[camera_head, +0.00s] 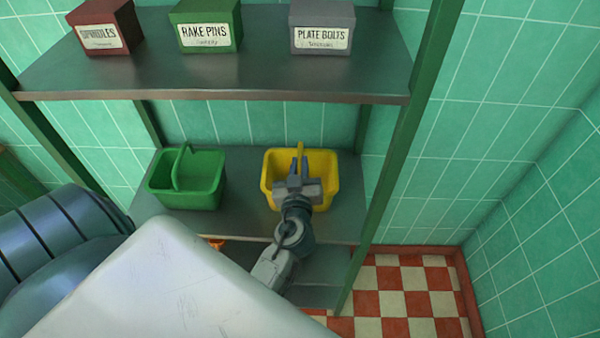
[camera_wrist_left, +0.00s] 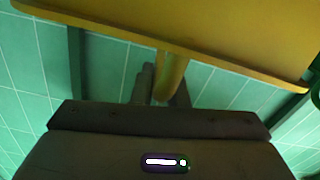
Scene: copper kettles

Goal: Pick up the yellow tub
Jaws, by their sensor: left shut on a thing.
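The yellow tub (camera_head: 326,172) is at the right part of the middle shelf in the head view, with its handle standing up. My left gripper (camera_head: 299,168) reaches in from below and is shut on the tub's handle. In the left wrist view the yellow tub (camera_wrist_left: 215,25) fills the top, and its handle runs down between the two dark fingers of my left gripper (camera_wrist_left: 163,90). Part of the tub is hidden behind the gripper. I cannot tell whether its base touches the shelf. My right gripper is not in view.
A green tub (camera_head: 205,190) with a handle stands left of the yellow one on the middle shelf (camera_head: 238,215). The upper shelf (camera_head: 200,78) holds a red box (camera_head: 104,25), a green box (camera_head: 205,25) and a grey box (camera_head: 321,27). A green post (camera_head: 400,130) stands close on the right.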

